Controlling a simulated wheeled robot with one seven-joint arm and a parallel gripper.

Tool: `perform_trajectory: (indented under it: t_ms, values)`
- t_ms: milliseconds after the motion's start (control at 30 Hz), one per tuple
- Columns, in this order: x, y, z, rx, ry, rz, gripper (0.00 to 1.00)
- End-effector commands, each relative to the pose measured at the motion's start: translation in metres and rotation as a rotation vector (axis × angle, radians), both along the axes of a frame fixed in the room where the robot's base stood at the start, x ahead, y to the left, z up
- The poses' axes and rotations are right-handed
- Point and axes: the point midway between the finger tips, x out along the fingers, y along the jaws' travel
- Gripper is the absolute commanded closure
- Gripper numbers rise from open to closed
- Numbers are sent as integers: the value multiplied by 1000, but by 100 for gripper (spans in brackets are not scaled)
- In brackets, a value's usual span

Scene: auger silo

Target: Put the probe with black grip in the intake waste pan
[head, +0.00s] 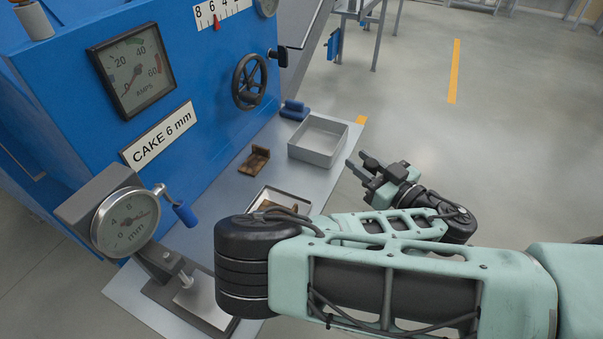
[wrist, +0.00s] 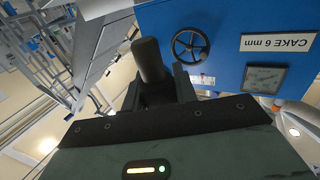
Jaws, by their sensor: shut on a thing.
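My gripper (head: 364,168) is held out to the right of the shelf, beyond its edge. In the wrist view its fingers (wrist: 158,86) are shut on a dark, round grip, which I take for the probe with black grip (wrist: 149,58). Only the end of the grip shows; the rest of the probe is hidden. In the head view a small dark end of it (head: 371,163) shows between the fingers. A grey, square, open pan (head: 322,156), seemingly empty, stands on the shelf to the left of my gripper; I take it for the intake waste pan.
A shallow tray (head: 303,203) with brown pieces lies nearer, partly behind my arm. A brown broken piece (head: 255,160) and a blue-handled item (head: 294,110) lie on the shelf (head: 222,190). The blue machine (head: 190,60) with handwheel (head: 249,82) borders it. A dial gauge (head: 126,221) stands at front left.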

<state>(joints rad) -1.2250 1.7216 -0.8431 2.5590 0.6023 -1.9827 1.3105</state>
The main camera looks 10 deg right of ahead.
Motion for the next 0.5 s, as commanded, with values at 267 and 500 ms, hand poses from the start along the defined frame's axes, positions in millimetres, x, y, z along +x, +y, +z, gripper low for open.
perform_trajectory:
  t_ms: [267, 500]
  values:
    - [12, 15, -1, 8, -1, -7, 99]
    - [32, 48, 6, 9, -5, 4, 99]
